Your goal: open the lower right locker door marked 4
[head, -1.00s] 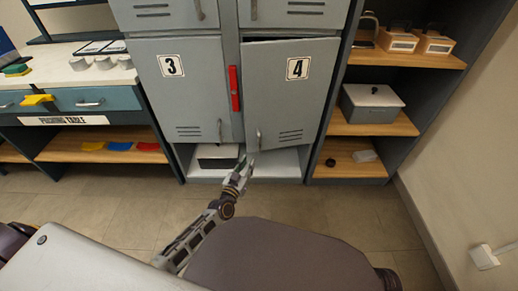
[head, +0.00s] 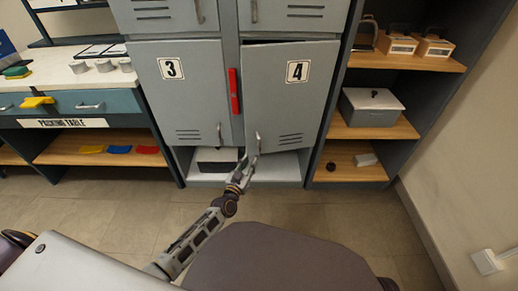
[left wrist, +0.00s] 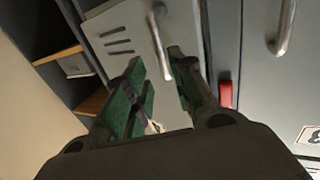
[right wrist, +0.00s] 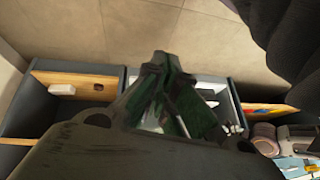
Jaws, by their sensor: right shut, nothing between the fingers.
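The grey locker door marked 4 (head: 285,100) is at the lower right of the lockers and stands slightly ajar, with a dark gap along its top edge. Its vertical handle (head: 258,142) is at its lower left; it also shows in the left wrist view (left wrist: 160,38). My left gripper (head: 246,165) is at the handle's lower end. In the left wrist view its green fingers (left wrist: 157,62) are apart, with the handle's end between or just beyond the tips; contact is unclear. My right gripper (right wrist: 161,62) is shut and empty, above the floor, away from the door.
The door marked 3 (head: 182,95) is on the left, with a red bar (head: 234,90) between the doors. A dark box (head: 217,158) sits in the open bottom space. A shelf unit (head: 385,132) stands right, the packing table (head: 75,105) left. The floor in front is clear.

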